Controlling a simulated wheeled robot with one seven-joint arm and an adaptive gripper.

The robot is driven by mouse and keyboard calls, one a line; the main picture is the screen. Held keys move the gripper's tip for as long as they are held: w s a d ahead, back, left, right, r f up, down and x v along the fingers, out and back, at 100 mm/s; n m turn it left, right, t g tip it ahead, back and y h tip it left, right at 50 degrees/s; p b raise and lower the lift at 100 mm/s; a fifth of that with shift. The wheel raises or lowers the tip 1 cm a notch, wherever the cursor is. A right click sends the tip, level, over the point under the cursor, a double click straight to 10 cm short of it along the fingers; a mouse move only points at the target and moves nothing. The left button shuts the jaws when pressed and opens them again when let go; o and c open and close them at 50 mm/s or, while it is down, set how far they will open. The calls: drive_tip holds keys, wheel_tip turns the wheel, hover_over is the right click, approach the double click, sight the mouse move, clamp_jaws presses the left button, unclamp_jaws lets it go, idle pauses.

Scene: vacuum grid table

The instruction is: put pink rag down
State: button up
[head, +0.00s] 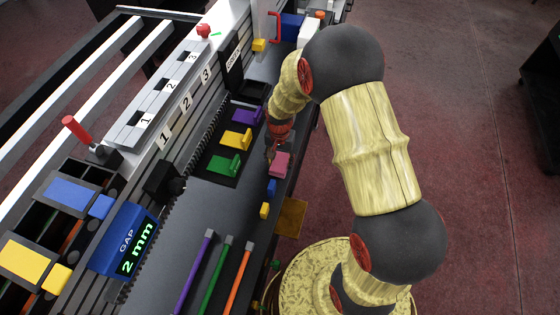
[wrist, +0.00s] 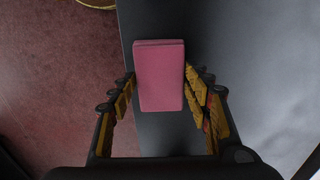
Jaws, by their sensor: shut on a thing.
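The pink rag (head: 281,163) looks like a small folded pink block near the right edge of the dark table (head: 180,225). In the wrist view the pink rag (wrist: 160,75) is between the two fingers of my gripper (wrist: 160,82), over the strip along the table edge. My gripper (head: 271,152) is shut on it and points down at it in the head view. I cannot tell whether the rag touches the table or hangs just above it.
Purple, yellow (head: 236,139) and green (head: 225,164) pieces sit on a black panel left of the rag. Small blue (head: 271,187) and yellow (head: 264,210) blocks are in front of it. Purple, green and orange (head: 239,277) sticks lie nearer. The table between is bare.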

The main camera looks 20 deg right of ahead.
sight(280, 162)
drive_tip(key=shift+f, duration=0.15)
drive_tip(key=o, duration=1)
drive_tip(key=shift+r+p, duration=0.75)
drive_tip(key=shift+r, duration=3.25)
